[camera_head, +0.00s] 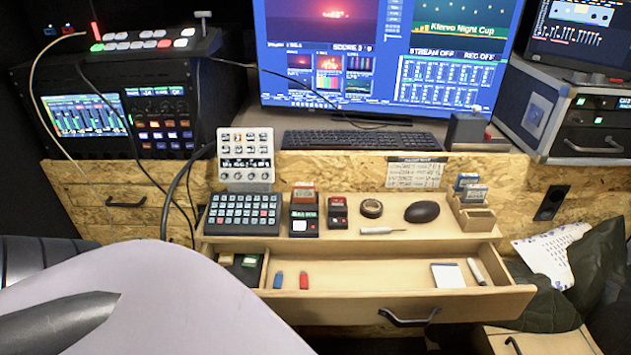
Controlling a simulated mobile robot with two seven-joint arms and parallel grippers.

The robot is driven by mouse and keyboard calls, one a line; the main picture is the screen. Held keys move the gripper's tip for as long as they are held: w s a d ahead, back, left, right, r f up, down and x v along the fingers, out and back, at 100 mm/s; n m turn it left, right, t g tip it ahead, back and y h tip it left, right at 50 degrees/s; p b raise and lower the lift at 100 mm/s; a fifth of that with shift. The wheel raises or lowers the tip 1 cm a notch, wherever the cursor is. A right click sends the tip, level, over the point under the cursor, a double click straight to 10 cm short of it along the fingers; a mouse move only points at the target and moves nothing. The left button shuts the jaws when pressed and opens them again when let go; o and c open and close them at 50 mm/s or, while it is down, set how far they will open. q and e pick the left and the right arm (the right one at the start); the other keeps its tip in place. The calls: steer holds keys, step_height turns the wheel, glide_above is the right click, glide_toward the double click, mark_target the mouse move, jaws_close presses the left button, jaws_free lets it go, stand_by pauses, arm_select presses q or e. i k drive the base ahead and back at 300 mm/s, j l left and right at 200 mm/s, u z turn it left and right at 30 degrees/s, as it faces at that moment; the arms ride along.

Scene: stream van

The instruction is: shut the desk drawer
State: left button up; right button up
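The desk drawer (372,307) is pulled out towards me, below the desk top in the middle of the view. Its pale wood front has a black bar handle (409,319) right of centre. Inside lie a blue stick (278,280), a red stick (304,280), a white notepad (447,276) and a white pen (476,271). A left compartment holds small dark and green items (249,261). A large pale smooth shape covers the lower left of the view and hides part of the drawer's left front. Neither of my grippers shows.
A keypad (243,213), a mouse (421,212) and small boxes stand on the ledge above the drawer. A second drawer (530,342) shows lower right. A dark bag (599,265) and white paper sit close to the right end. A cable hangs at the left.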

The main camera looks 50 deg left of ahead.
mark_target(349, 284)
steer(key=u, duration=1.05)
steer(key=k+j+u, duration=0.25)
steer(key=j+u, duration=0.2)
